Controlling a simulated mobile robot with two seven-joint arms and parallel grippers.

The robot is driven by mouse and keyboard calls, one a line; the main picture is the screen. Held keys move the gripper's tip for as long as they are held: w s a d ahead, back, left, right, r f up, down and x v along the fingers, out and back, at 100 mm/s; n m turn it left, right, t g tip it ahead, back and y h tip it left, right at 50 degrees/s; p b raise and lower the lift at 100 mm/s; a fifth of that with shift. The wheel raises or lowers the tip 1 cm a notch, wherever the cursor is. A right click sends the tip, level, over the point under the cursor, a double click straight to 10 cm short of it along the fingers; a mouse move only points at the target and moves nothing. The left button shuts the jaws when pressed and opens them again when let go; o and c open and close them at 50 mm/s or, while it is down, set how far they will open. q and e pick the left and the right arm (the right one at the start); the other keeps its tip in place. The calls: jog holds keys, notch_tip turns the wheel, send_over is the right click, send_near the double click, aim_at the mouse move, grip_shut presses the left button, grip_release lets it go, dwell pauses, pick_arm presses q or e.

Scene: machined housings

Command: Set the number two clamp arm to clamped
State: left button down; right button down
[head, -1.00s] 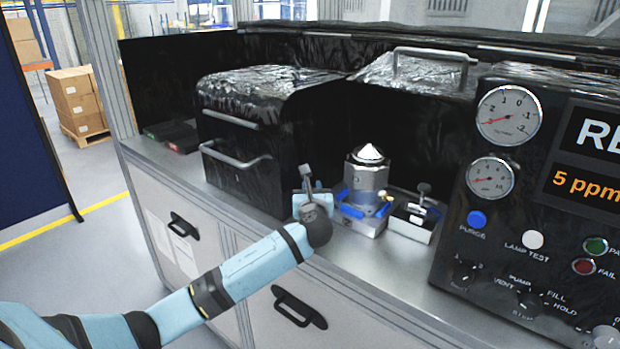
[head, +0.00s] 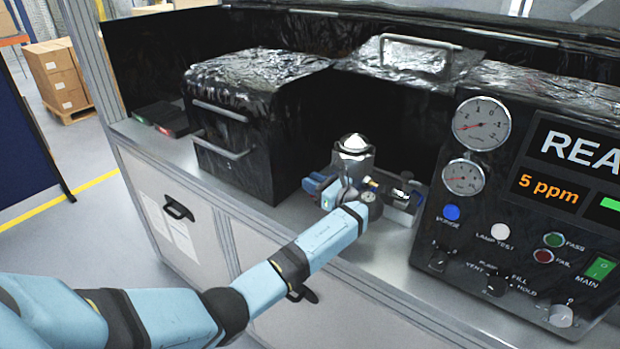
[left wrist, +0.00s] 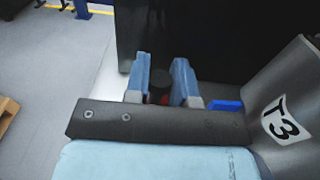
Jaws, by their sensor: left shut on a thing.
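A silver machined housing (head: 352,158) with a pale cone top stands upright on the bench fixture. In the left wrist view its side (left wrist: 288,110) carries the mark T3. My left gripper (head: 322,187) is at the housing's left side, low down. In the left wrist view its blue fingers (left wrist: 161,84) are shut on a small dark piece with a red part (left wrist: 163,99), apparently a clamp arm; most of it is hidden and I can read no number. A blue piece (left wrist: 226,105) lies between the fingers and the housing. My right gripper is not in view.
A fixture part with a dark knob (head: 403,194) stands right of the housing. A black box with handles (head: 255,125) is at the left, and a gauge panel (head: 482,215) is at the right. The bench top (head: 385,250) in front is clear.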

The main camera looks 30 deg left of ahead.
pick_arm(q)
jog(key=shift+d+n+g, duration=0.2)
jog(key=shift+n+g, duration=0.3)
jog(key=shift+g, duration=0.2)
jog(key=shift+w, duration=0.1)
jog(key=c, duration=1.3)
grip_release()
jog(key=shift+o, duration=0.2)
jog(key=shift+d, duration=0.5)
jog(key=d+b, duration=0.1)
jog(key=d, duration=0.5)
jog(key=shift+d, duration=0.25)
